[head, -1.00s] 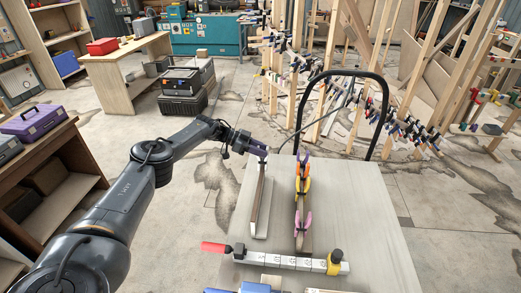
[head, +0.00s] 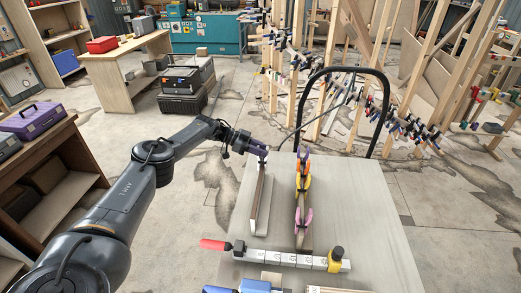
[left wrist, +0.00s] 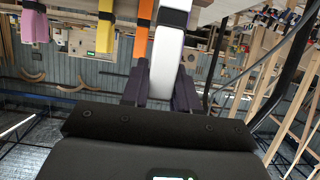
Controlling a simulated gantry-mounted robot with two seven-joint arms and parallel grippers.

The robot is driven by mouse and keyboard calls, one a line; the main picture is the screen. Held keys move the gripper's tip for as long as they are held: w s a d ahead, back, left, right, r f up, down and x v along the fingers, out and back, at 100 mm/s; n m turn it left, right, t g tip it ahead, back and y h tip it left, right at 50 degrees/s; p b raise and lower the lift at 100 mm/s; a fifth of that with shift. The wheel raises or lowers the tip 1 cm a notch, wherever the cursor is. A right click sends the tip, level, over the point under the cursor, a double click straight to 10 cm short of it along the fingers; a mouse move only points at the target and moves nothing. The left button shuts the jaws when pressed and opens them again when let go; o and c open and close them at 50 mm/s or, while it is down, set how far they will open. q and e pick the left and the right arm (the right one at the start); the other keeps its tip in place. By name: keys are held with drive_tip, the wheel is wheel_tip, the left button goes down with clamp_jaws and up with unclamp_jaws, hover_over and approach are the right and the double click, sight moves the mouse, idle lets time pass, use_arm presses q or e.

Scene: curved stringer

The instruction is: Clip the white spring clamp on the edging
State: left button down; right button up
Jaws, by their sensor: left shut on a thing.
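My left gripper (head: 262,152) is at the far end of the left strip (head: 259,205), which has a brown edge and a pale side. The left wrist view shows its fingers (left wrist: 163,88) shut on the white spring clamp (left wrist: 168,55). In the head view the clamp is mostly hidden by the gripper, so I cannot tell whether its jaws touch the strip. Pink (head: 304,217), yellow (head: 303,182) and orange (head: 302,166) clamps sit in a row on the right strip (head: 299,235). My right gripper is out of view.
Both strips lie on a pale worktable (head: 355,210). A bar clamp (head: 290,258) with a red handle lies across the front. A black hoop (head: 387,110) stands behind the table. The tabletop right of the clamps is clear.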

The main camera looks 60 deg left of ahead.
use_arm(q)
drive_tip(key=shift+f, duration=0.3)
drive_tip(key=shift+f+b, duration=0.35)
drive_tip(key=shift+b, duration=0.1)
idle(0.3)
drive_tip(key=c, duration=0.8)
unclamp_jaws()
drive_tip(key=v, duration=1.1)
drive_tip(key=shift+w, duration=0.1)
